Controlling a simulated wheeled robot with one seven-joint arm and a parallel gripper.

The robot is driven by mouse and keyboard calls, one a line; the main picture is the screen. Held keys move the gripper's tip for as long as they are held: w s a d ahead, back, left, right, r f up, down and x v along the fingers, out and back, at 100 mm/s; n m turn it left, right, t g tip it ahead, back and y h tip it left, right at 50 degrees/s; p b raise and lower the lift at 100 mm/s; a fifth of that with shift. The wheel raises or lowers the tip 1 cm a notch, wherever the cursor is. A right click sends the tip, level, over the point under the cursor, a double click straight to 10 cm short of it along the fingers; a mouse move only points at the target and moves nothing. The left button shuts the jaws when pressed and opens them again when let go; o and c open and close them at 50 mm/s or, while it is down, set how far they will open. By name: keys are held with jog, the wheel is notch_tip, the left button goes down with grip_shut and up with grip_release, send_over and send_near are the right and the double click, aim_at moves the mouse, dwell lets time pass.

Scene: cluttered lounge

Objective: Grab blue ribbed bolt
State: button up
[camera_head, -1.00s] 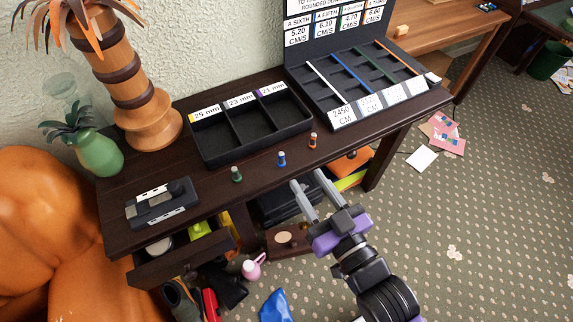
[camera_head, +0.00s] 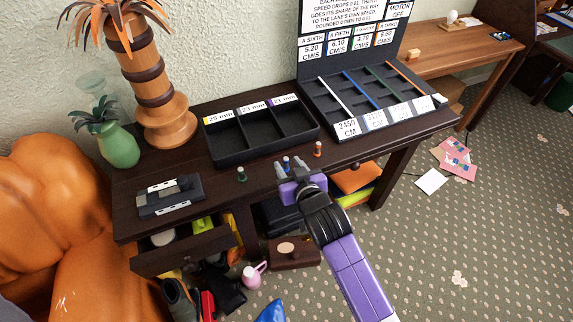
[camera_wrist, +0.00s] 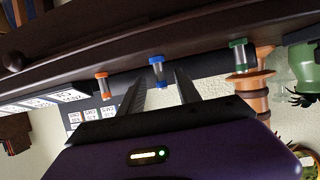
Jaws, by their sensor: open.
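The small blue bolt (camera_head: 286,161) stands on the dark table near its front edge, between the green bolt (camera_head: 241,174) and the orange bolt (camera_head: 317,149). My gripper (camera_head: 289,167) is open at the table's front edge, its fingers pointing at the blue bolt. In the wrist view, which looks upside down, the blue bolt (camera_wrist: 157,71) appears between the tips of the two open fingers (camera_wrist: 159,82); I cannot tell whether it is inside them or just beyond. The orange bolt (camera_wrist: 102,86) and green bolt (camera_wrist: 238,57) lie outside the fingers on either side.
A black three-compartment tray (camera_head: 219,156) stands behind the bolts, with a sign-bearing lane box (camera_head: 329,128) to its right. A black-and-white device (camera_head: 171,197) lies at the table's left. An open drawer (camera_head: 184,254) juts out below. A plant pot (camera_head: 119,147) stands at the back left.

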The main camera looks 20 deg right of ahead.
aim_at(283, 156)
jog(key=shift+r+x, duration=0.2)
jog(key=shift+x, duration=2.55)
jog(key=shift+a, duration=0.1)
grip_shut()
